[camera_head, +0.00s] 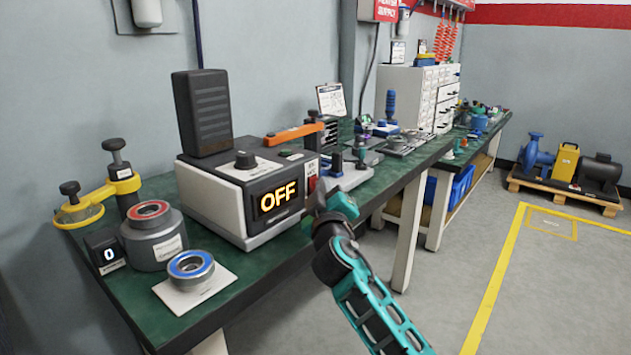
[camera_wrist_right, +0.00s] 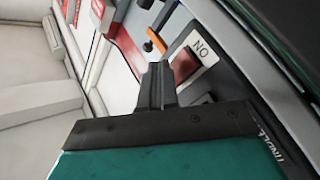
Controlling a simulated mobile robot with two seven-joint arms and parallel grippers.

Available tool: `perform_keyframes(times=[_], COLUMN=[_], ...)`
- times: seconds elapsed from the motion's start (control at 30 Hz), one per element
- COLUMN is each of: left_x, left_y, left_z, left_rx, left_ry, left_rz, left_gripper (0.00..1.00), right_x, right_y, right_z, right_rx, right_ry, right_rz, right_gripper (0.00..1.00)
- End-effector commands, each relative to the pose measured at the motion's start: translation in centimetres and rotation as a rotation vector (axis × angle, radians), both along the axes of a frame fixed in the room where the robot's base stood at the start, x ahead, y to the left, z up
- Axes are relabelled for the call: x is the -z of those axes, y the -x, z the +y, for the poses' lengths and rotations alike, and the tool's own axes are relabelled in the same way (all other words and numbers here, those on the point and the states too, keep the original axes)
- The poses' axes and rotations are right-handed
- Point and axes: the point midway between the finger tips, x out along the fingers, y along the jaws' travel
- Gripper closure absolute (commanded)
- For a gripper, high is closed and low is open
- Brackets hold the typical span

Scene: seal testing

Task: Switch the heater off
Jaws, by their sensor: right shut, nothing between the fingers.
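The heater (camera_head: 225,195) is a white and grey box on the green bench, and its display (camera_head: 276,198) reads OFF in orange. A red switch (camera_head: 312,184) sits on its right side. My right gripper (camera_head: 322,197) is close beside that side of the box, partly hiding it. In the right wrist view, the shut, empty fingers (camera_wrist_right: 157,85) are near a dark red part (camera_wrist_right: 184,66) and a white label (camera_wrist_right: 201,49), whose letters look like ON turned around. I cannot tell whether the fingers touch the switch. My left gripper is not in view.
A red-ringed bearing on a grey block (camera_head: 155,250), a blue-ringed bearing (camera_head: 190,265) and a small display (camera_head: 104,252) reading 0 stand at the front left. A yellow clamp (camera_head: 100,195) is behind them. Tools crowd the bench behind the heater. The floor (camera_head: 455,235) at right is open.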

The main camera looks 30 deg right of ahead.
Motion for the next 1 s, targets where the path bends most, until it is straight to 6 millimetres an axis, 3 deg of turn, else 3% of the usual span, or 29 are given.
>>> perform_keyframes(times=[0.67, 1.0], left_x=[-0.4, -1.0], left_y=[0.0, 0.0], left_z=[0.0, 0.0], left_rx=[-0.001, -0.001], left_ry=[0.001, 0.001], left_rz=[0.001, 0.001], left_gripper=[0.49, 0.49], right_x=[0.2, 0.6], right_y=[1.6, 4.7], right_z=[-0.7, -2.0], right_rx=[0.001, 0.000], right_ry=[0.001, -0.001], right_rz=[0.001, 0.001], right_gripper=[1.00, 1.00])
